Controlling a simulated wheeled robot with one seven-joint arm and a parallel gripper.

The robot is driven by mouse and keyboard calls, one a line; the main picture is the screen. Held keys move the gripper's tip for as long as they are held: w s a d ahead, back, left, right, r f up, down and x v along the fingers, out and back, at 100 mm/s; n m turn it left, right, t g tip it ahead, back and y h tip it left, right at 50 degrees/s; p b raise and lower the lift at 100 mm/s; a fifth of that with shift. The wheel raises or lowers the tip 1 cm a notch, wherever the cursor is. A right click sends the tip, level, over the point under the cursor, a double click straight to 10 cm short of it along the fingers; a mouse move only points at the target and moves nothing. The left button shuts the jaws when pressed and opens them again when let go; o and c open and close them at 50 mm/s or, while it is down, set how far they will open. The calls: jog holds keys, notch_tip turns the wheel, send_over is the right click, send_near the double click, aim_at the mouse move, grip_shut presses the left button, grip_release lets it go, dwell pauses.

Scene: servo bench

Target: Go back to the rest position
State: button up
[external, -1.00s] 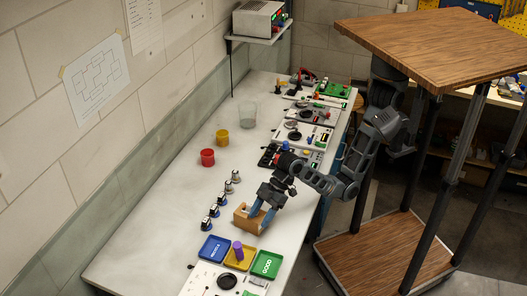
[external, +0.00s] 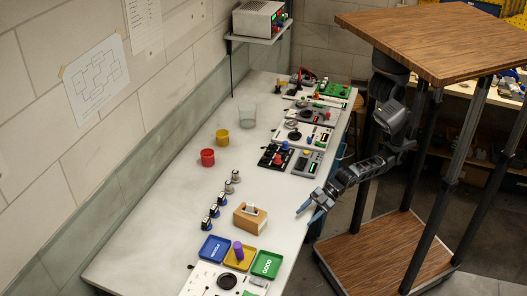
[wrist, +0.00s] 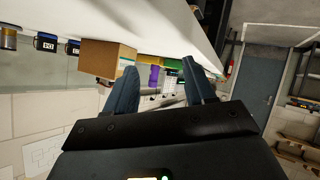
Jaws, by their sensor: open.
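Blue (external: 214,249), yellow (external: 240,259) and green (external: 267,264) trays sit near the bench front; a purple cylinder (external: 238,249) stands in the yellow one. Red (external: 207,158) and yellow (external: 222,137) cups stand farther back. A dark-legged wooden frame (external: 435,50) stands right.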

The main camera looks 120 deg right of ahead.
jog(key=s+d+r+m+t+b, duration=0.1)
jog(key=s+d+m, duration=0.1)
jog(key=s, duration=0.6)
jog(key=s+d+r+m+t+h+b, duration=0.1)
jog(key=s+d, duration=0.3)
jog(key=s, duration=0.4)
jog(key=s+d+r+m+t, duration=0.1)
jog(key=s+d+r+m, duration=0.1)
jog(key=s, duration=0.6)
jog(key=shift+s+d+r+m+h+b, duration=0.3)
jog(key=shift+d+r+m+b, duration=0.1)
jog(key=shift+d+m, duration=0.2)
